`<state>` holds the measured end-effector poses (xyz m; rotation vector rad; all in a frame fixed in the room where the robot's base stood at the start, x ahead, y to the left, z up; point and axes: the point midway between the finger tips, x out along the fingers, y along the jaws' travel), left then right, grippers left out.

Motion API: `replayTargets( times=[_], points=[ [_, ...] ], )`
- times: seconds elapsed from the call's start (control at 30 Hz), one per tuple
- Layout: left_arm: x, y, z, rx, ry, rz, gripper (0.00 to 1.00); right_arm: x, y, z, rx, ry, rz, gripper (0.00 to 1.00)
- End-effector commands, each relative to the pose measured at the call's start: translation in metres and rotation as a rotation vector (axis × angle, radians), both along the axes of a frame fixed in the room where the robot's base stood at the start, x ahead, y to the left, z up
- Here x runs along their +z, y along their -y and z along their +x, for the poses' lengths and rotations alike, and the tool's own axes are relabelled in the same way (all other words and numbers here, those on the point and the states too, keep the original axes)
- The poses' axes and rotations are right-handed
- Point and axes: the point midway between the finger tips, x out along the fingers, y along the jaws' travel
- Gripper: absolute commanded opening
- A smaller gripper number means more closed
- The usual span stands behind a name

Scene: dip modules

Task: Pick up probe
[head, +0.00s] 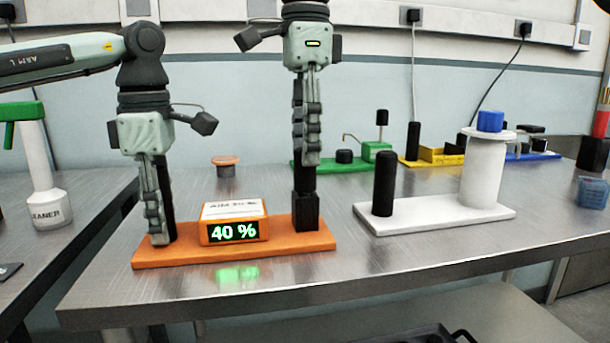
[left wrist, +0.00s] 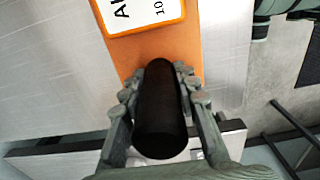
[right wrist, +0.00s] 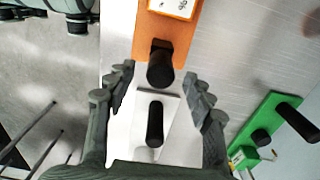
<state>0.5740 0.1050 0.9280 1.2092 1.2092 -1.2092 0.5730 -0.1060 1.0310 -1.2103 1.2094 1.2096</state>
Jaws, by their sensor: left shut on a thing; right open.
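An orange module (head: 285,240) with a green "40 %" display sits near the front of the steel table. Its black cylindrical handle (left wrist: 160,110) stands at the left end, and my left gripper (head: 157,225) is shut on it. A black probe (right wrist: 160,68) stands upright in a square black holder (head: 305,212) at the module's right end. My right gripper (head: 306,158) points down over that end, open, with its fingers on either side of the probe's upper part. In the head view the fingers hide much of the probe.
A white module (head: 440,216) with a black post (head: 383,183) and a white cylinder topped in blue stands close on the right. Green (head: 325,165), yellow (head: 430,160) and blue modules line the back. An orange-topped disc (head: 226,160) stands behind the orange module.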

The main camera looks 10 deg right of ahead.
Motion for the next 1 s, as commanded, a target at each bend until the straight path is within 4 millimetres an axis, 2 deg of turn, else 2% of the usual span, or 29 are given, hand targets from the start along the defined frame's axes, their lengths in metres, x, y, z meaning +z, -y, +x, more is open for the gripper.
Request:
replayTargets(
  times=[0.13, 0.4, 0.83, 1.0],
  points=[
    [0.0, 0.0, 0.0, 0.0, 0.0, 0.001, 0.0, -0.017, 0.0, 0.0, 0.0, 0.0, 0.001, 0.53],
    [0.0, 0.0, 0.0, 0.0, 0.0, 0.0, 0.0, -0.02, 0.0, 0.001, -0.001, 0.0, 0.001, 0.53],
    [0.0, 0.0, 0.0, 0.0, 0.0, 0.0, 0.0, -0.019, 0.0, 0.001, -0.001, 0.001, 0.001, 0.0],
    [0.0, 0.0, 0.0, 0.0, 0.0, 0.0, 0.0, -0.019, 0.0, 0.001, 0.0, 0.001, 0.001, 0.0]
  ],
)
